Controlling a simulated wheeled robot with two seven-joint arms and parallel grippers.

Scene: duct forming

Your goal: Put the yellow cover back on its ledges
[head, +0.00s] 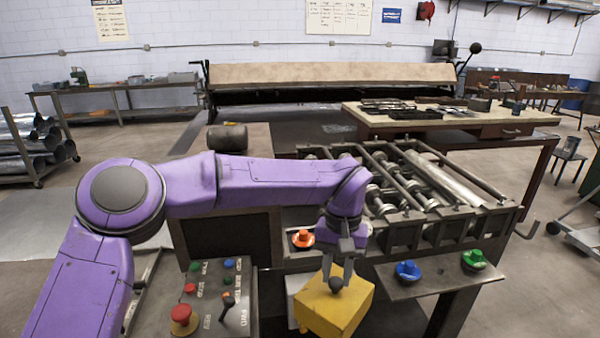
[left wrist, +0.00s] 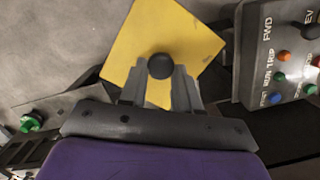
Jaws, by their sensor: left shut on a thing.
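The yellow cover (head: 345,308) is a box-like piece with a black round knob (head: 336,284) on top. My left gripper (head: 338,280) is shut on the knob, with a finger on each side. The cover hangs turned at an angle in front of the roller machine (head: 400,225). In the left wrist view the yellow cover (left wrist: 165,45) fills the upper middle, with the knob (left wrist: 160,66) between the fingertips (left wrist: 160,75). The ledges cannot be made out; the cover and arm hide part of the machine's front. My right gripper is not in view.
A control panel (head: 215,300) with buttons and a lever stands left of the cover. An orange button (head: 302,239) is behind it. A shelf with blue (head: 407,270) and green (head: 474,260) buttons juts out at the right. Floor is open at far right.

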